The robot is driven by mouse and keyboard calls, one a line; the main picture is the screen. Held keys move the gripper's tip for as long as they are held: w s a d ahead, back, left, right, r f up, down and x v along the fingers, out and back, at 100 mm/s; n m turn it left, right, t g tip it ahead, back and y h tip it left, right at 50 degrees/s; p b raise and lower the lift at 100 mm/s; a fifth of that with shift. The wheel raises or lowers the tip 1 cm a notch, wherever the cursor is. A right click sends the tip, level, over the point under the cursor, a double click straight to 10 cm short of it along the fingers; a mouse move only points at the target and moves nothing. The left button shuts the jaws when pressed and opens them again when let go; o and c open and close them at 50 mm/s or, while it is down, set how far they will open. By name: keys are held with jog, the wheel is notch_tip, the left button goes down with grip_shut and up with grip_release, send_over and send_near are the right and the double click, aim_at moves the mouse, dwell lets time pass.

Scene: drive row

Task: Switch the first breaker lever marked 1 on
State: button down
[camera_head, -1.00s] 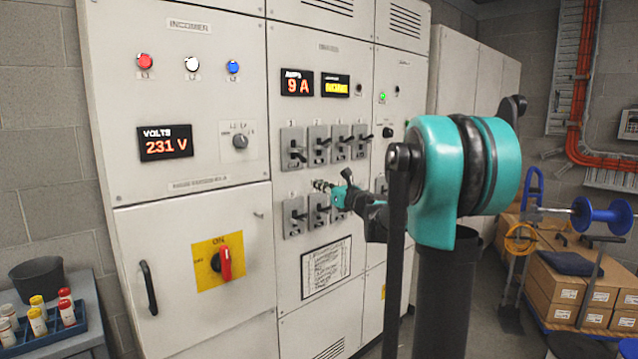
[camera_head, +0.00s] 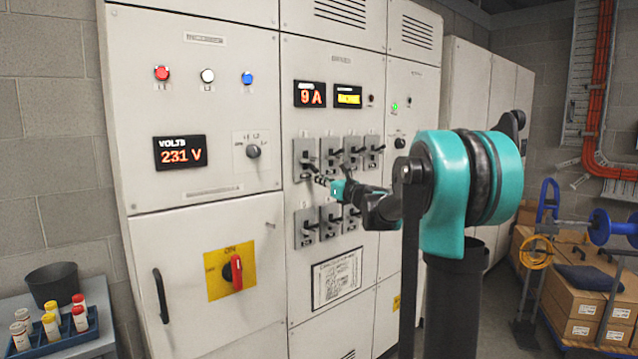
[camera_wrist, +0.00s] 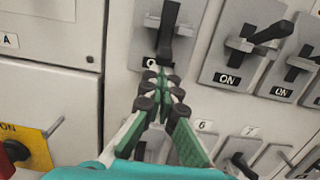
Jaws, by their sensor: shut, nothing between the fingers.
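The first breaker (camera_head: 304,160) is the leftmost of the upper row on the grey cabinet; its number is not readable. Its black lever (camera_wrist: 168,35) stands near the top middle of the wrist view. A label below the lever starts with "O", and the rest is hidden behind my fingertips. My gripper (camera_head: 322,181) is shut and empty in front of this breaker's lower part. In the wrist view its fingertips (camera_wrist: 162,88) are together just below the lever; I cannot tell whether they touch it.
Other upper breakers (camera_wrist: 240,50) stand close to the right, with "ON" labels showing and levers sticking out. A lower row (camera_head: 307,226) lies beneath, with 6 and 7 readable in the wrist view. A red rotary handle (camera_head: 237,272) sits lower left. A side table holds a bucket (camera_head: 52,284).

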aim_at(318, 171)
jog(key=shift+r, duration=0.1)
jog(key=shift+s+d+r+g+h, duration=0.1)
jog(key=shift+s+r+g+h, duration=0.05)
jog(key=shift+g+h, duration=0.2)
jog(key=shift+r, duration=0.1)
jog(key=shift+s+d+r+g+h, duration=0.2)
jog(key=shift+r+g+h, duration=0.15)
jog(key=shift+r+g, duration=0.25)
jog(key=shift+s+d+r+g+h, duration=0.1)
jog(key=shift+s+r+g+h, duration=0.15)
jog(key=shift+r+g, duration=0.3)
notch_tip(318, 171, up, 2)
jog(key=shift+s+r+g+h, duration=0.1)
jog(key=shift+g+h, duration=0.75)
jog(key=shift+g, duration=0.25)
jog(key=shift+d, duration=0.1)
jog(key=shift+r, duration=0.7)
